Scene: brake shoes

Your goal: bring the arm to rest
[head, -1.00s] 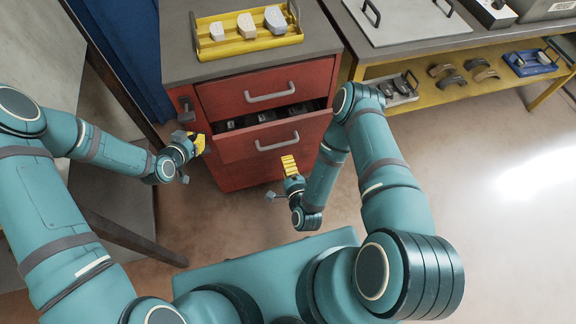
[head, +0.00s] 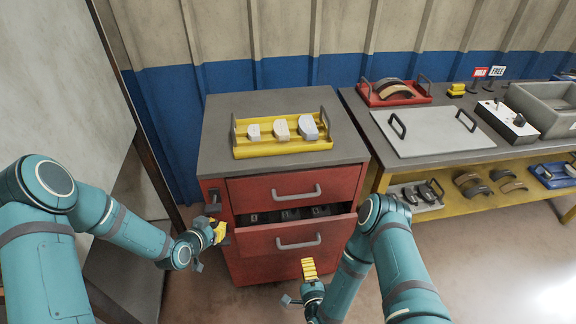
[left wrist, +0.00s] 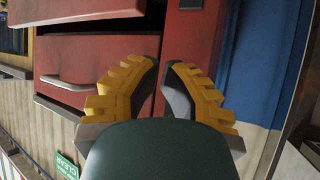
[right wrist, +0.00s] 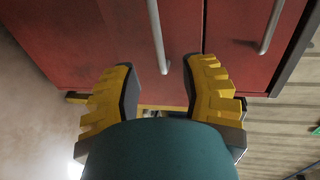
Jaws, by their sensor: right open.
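My left gripper (head: 218,232) is beside the left front edge of the red cabinet, near its drawers. In the left wrist view (left wrist: 160,65) its yellow fingers stand close together with a narrow gap and nothing between them. My right gripper (head: 308,270) is in front of the cabinet, below the open drawer. In the right wrist view (right wrist: 158,65) its fingers are wide apart and empty, facing the red cabinet front. The red cabinet (head: 291,266) has a shut upper drawer (head: 295,190) and a partly open lower drawer (head: 297,240) with several dark parts inside.
A yellow tray (head: 283,149) with three pale blocks stands on the cabinet. The workbench (head: 450,165) at right holds a red tray (head: 395,99), a grey lidlike plate (head: 425,130) and a grey bin (head: 545,105). Brake shoes lie on its yellow shelf. A grey panel (head: 60,110) stands at left.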

